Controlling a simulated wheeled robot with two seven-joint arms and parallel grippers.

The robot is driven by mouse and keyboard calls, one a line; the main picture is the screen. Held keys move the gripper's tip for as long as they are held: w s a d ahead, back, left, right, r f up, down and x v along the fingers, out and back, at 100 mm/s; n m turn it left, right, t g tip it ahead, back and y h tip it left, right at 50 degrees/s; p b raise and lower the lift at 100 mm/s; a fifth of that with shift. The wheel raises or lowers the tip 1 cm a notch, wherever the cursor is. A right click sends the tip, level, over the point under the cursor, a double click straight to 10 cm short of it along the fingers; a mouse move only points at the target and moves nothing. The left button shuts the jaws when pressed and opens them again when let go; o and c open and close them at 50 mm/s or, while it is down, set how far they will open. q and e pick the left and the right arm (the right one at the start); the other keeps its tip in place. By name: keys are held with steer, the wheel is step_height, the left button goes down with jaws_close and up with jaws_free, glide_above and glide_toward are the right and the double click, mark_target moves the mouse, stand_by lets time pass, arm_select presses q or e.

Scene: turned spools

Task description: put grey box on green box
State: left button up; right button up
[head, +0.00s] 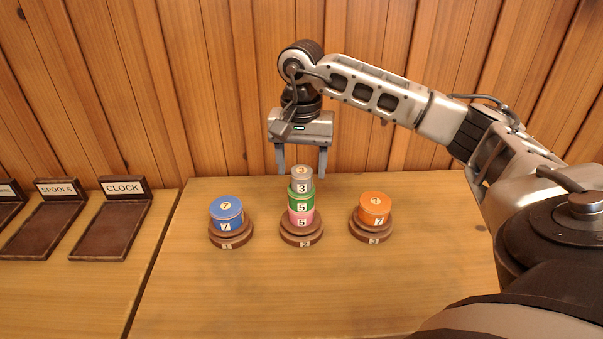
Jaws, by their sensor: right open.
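The grey box (302,181), a small round piece marked 3, sits on top of the green box (301,200), marked 5. Under the green box is a pink piece (301,217), also marked 5, and the stack stands upright on the middle round wooden base (302,236), marked 2. My right gripper (302,172) is open, with its fingers pointing down above and around the top of the stack; it appears empty. I cannot tell whether the fingers touch the grey box. My left gripper is not in view.
A blue piece (227,212) marked 7 stands on the left base (231,237). An orange piece (374,208) marked 7 stands on the right base (371,233). Trays labelled SPOOLS (42,229) and CLOCK (111,229) lie at left. The table front is clear; a wooden wall is behind.

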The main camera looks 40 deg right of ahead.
mark_target(302, 171)
step_height(302, 171, up, 10)
steer(key=shift+f+p, duration=0.25)
steer(key=shift+p, duration=0.1)
steer(key=shift+s, duration=0.1)
stand_by(0.4)
